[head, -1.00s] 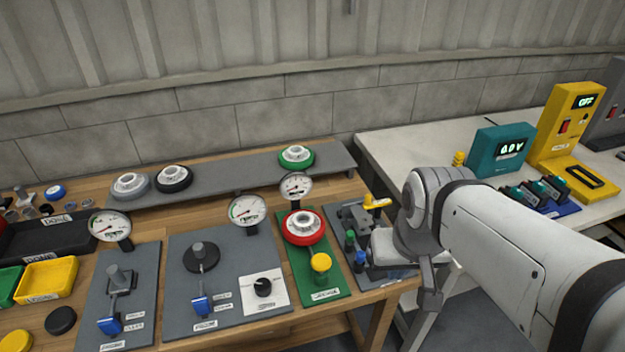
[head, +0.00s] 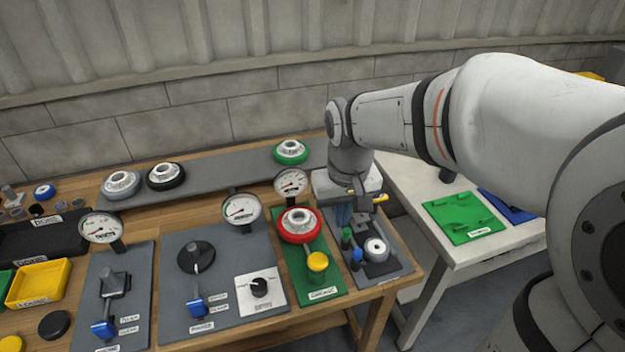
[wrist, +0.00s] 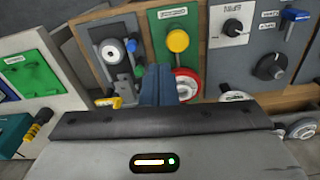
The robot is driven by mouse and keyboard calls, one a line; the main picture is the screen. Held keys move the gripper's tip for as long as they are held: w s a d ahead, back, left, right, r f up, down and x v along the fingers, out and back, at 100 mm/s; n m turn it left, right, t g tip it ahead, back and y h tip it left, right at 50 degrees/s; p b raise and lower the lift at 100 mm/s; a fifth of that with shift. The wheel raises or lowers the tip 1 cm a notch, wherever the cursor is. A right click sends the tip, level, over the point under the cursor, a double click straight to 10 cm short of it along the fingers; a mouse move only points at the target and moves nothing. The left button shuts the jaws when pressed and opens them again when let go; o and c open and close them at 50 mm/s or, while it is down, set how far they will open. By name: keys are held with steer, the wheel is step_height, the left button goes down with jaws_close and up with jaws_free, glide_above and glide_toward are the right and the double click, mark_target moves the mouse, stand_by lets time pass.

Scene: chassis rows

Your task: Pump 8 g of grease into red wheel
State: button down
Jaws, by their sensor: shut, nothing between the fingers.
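The red wheel (head: 297,238) with a white hub sits on a green board (head: 325,278). A round dial gauge (head: 291,183) stands behind it and a yellow push knob (head: 317,262) is in front of it. In the wrist view the red wheel (wrist: 190,74) shows partly, with the yellow knob (wrist: 178,41) beside it. My gripper (head: 344,215) is shut and empty, pointing down above the back of the grey board to the right of the green one. It also shows in the wrist view (wrist: 160,72), apart from the wheel and the knob. The gauge reading is too small to tell.
The grey board (head: 400,268) to the right holds a green knob, a blue knob and a white-topped round part. A yellow lever (head: 380,199) stands close beside my gripper. Two more gauge stations are to the left. A white table (head: 415,195) with a green plate is at right.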

steer(key=n, duration=0.1)
glide_above(318, 260)
steer(key=f, duration=0.1)
steer(key=shift+w+a+f+g, duration=0.1)
steer(key=shift+w+g, duration=0.05)
steer(key=shift+g, duration=0.25)
steer(key=shift+f, duration=0.1)
step_height(318, 260, down, 14)
steer(key=shift+r+p, duration=0.1)
steer(key=shift+p, duration=0.45)
step_height(318, 260, down, 3)
steer(key=b, duration=0.2)
steer(key=shift+b, duration=0.3)
steer(key=shift+s, duration=0.2)
